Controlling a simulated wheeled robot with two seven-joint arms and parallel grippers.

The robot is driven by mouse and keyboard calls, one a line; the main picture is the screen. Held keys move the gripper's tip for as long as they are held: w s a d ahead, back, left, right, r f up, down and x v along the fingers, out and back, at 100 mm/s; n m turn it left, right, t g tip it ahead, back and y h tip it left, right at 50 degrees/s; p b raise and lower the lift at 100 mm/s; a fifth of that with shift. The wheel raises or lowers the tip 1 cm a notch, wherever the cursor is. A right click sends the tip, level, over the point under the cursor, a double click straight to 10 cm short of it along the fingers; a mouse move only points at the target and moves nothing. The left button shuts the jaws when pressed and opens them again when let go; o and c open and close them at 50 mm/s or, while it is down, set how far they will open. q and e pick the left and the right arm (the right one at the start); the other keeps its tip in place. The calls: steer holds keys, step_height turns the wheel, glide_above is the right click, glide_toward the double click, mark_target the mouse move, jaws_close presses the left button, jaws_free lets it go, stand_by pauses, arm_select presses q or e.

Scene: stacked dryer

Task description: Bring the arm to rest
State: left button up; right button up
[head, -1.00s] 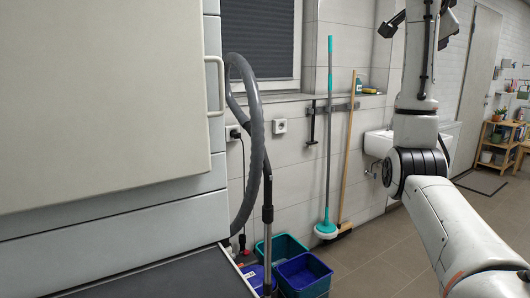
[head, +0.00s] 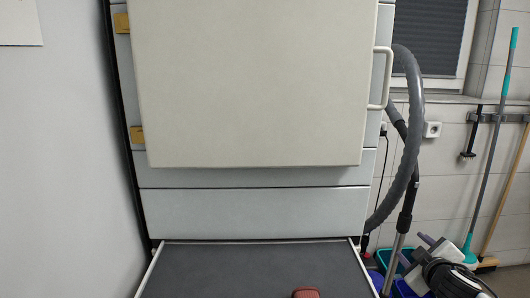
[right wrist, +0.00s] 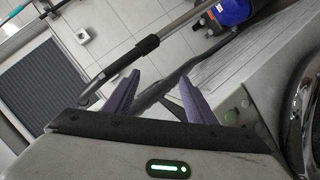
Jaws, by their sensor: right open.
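My right gripper (head: 412,250) is at the lower right of the head view, beside the vacuum tube and to the right of the dark machine top. In the right wrist view its two purple fingers (right wrist: 160,78) stand apart with nothing held between them. The grey vacuum hose and tube (right wrist: 150,45) run across behind the fingers in that view. My left gripper is not in view.
The stacked dryer (head: 250,80) has its pale door shut, with a handle (head: 384,80) at its right. A dark top (head: 240,270) lies below it, with a reddish thing (head: 306,293) at the bottom edge. The vacuum hose (head: 411,130) stands right; a mop (head: 492,140) leans beyond.

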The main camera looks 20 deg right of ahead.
steer(key=s+a+f+n+g+y, duration=0.1)
steer(key=s+a+f+n+y, duration=0.1)
steer(key=s+a+f, duration=0.45)
steer(key=s+a+f+n+g+y, duration=0.2)
steer(key=s+a+f+y, duration=0.15)
steer(key=s+f, duration=0.6)
steer(key=s+a+f+n+g+y, duration=0.1)
steer(key=s+a+f+n+y, duration=0.1)
steer(key=s+a+f, duration=0.45)
steer(key=s+a+f+m, duration=0.1)
steer(key=a+m, duration=0.1)
steer(key=a, duration=0.4)
steer(key=s+a+f+m+y, duration=0.1)
steer(key=a+m, duration=0.2)
steer(key=a, duration=0.4)
steer(key=s+a+f+m, duration=0.1)
steer(key=a+m, duration=0.2)
steer(key=a, duration=0.4)
steer(key=shift+s+a+f+t, duration=0.2)
steer(key=shift+s+f+t, duration=0.1)
steer(key=shift+s, duration=0.1)
steer(key=shift+c, duration=0.2)
